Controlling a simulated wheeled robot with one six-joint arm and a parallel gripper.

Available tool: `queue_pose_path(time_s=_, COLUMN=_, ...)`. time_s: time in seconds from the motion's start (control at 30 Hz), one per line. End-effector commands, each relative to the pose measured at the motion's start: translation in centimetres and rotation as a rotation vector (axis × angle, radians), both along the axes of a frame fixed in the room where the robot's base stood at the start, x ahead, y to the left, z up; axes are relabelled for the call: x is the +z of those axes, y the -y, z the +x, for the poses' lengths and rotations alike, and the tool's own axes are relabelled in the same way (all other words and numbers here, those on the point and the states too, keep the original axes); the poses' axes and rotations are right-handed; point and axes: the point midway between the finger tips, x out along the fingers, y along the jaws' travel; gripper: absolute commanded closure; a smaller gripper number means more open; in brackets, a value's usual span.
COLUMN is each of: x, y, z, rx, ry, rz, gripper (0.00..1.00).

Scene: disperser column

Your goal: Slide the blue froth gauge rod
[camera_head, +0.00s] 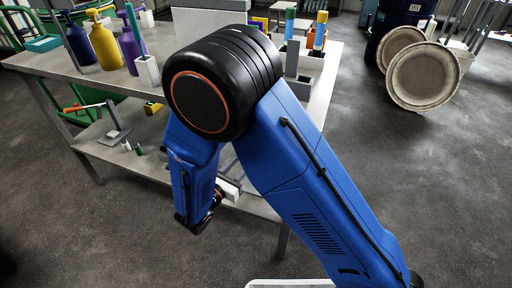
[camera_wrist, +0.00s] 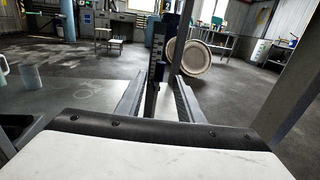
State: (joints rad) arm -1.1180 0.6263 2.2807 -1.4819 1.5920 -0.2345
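In the camera_wrist view the two fingers of my gripper (camera_wrist: 158,100) are spread apart, one on each side of a narrow upright dark post with pale scale marks (camera_wrist: 155,68). A dark blue upright shape (camera_wrist: 166,30) shows behind the marks; I cannot tell whether it is the froth gauge rod or the drum in the background. I see no clear contact between the fingers and the post. In the camera_head view my blue arm hides the front middle of the bench, and the rod and fingertips cannot be made out there.
A metal bench (camera_head: 325,75) with a lower shelf carries purple and yellow bottles (camera_head: 105,45) at left and colored cylinders (camera_head: 320,32) at back right. Grey-blue mugs (camera_wrist: 31,76) stand left in the wrist view. Round plates (camera_head: 424,76) lean on a dark blue drum (camera_head: 392,22). The right floor is clear.

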Motion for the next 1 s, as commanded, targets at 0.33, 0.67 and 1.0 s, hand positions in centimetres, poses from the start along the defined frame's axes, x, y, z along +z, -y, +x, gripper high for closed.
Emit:
queue_pose_path(time_s=0.33, x=0.0, y=2.9, z=4.7, rx=-0.003, ry=0.001, rz=0.001, gripper=0.66)
queue_pose_path(time_s=0.67, x=0.0, y=4.4, z=7.2, rx=-0.001, ry=0.001, rz=0.001, gripper=0.66)
queue_pose_path(time_s=1.0, x=0.0, y=4.5, z=7.4, rx=0.0, ry=0.001, rz=0.001, gripper=0.66)
